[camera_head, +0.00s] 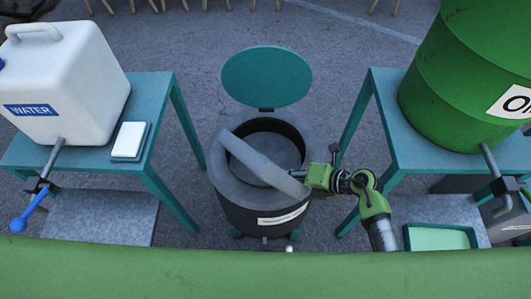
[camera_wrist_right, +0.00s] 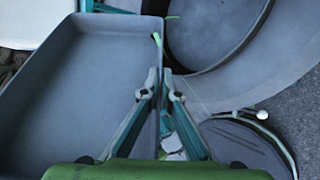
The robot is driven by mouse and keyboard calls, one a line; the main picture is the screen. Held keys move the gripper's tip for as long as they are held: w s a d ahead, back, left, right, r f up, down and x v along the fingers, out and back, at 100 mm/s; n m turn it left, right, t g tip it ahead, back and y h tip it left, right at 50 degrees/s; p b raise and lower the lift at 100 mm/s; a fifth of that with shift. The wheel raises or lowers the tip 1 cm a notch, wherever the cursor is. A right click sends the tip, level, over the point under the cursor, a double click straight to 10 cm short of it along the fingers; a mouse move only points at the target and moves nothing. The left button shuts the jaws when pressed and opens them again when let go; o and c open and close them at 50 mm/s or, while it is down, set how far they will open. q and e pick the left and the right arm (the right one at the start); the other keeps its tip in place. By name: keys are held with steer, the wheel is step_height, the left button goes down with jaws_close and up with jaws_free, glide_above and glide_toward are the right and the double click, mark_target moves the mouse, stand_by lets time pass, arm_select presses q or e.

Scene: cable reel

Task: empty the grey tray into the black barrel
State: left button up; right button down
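The grey tray (camera_head: 262,162) is over the mouth of the black barrel (camera_head: 238,205) and shows as a narrow slanting band, tilted on its side. My right gripper (camera_head: 306,177) is at its lower right end. In the right wrist view the gripper (camera_wrist_right: 158,85) is shut on the tray's side wall, one finger on each side. The tray's inside (camera_wrist_right: 75,90) fills the left of that view, and its visible part looks bare. The barrel's round opening (camera_wrist_right: 210,30) lies to the right of the tray. The barrel's bottom is dark. My left gripper is out of view.
The barrel's round teal lid (camera_head: 266,77) stands open behind it. A teal table (camera_head: 160,90) on the left bears a white water canister (camera_head: 75,75) and a small white pad (camera_head: 130,139). A right table (camera_head: 385,100) bears a green drum (camera_head: 455,75). A green-lined tray (camera_head: 440,238) sits low right.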

steer(key=shift+w+d+r+m+g+y+b, duration=0.2)
steer(key=shift+w+r+m+g+y+b, duration=0.1)
steer(key=shift+w+b, duration=0.1)
stand_by(0.7)
steer(key=shift+w+d+r+m+y, duration=0.1)
steer(key=shift+w+d+m+y, duration=0.2)
steer(key=shift+w+d, duration=0.1)
stand_by(0.3)
